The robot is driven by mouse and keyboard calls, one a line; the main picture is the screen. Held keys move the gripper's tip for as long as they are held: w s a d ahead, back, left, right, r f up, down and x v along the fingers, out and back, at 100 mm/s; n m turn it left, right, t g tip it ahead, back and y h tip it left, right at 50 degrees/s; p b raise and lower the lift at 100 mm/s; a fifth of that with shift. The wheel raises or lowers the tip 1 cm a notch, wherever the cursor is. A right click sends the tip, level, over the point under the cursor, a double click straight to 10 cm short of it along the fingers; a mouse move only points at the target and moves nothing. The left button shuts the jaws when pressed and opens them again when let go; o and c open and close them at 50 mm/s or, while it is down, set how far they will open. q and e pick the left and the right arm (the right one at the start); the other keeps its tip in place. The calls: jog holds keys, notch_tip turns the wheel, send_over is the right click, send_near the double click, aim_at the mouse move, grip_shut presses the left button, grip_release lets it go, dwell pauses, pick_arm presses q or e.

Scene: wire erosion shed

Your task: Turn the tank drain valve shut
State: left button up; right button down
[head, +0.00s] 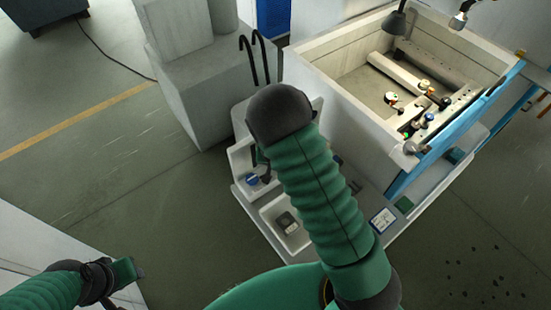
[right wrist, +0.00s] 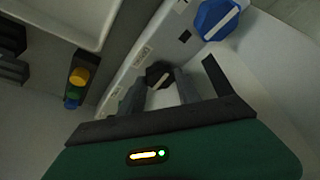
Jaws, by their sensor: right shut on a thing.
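In the right wrist view a dark round valve knob (right wrist: 158,70) with a pale bar across it sits on a light panel. My right gripper (right wrist: 161,84) is shut on this dark knob, one grey finger on each side. The pale bar lies at a slant. A blue valve knob (right wrist: 216,18) with a white bar is beyond it, apart from the fingers; it also shows in the head view (head: 252,180). In the head view my right arm hides the right gripper and the held knob. My left gripper (head: 126,269) is at lower left, away from the machine; its fingers are not clear.
The open machine tank (head: 345,104) stands at upper right, with a blue rail (head: 425,160) along its side. A small tray (head: 283,226) is low in front. Yellow (right wrist: 79,76) and blue buttons are left of the fingers.

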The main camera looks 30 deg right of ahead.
jog(key=shift+s+a+f+m+p, duration=0.1)
jog(key=shift+s+m+p, duration=0.05)
jog(key=shift+m+p, duration=0.2)
jog(key=shift+f+g, duration=0.1)
jog(key=shift+g, duration=0.2)
jog(key=c, duration=1.1)
grip_release()
jog(key=shift+a+r, duration=0.1)
jog(key=shift+r, duration=0.2)
jog(key=p+v, duration=0.1)
jog(key=v, duration=1.5)
jog(key=shift+s+a+r, duration=0.1)
jog(key=shift+a+r, duration=0.05)
jog(key=shift+a, duration=0.1)
jog(key=shift+d, duration=0.1)
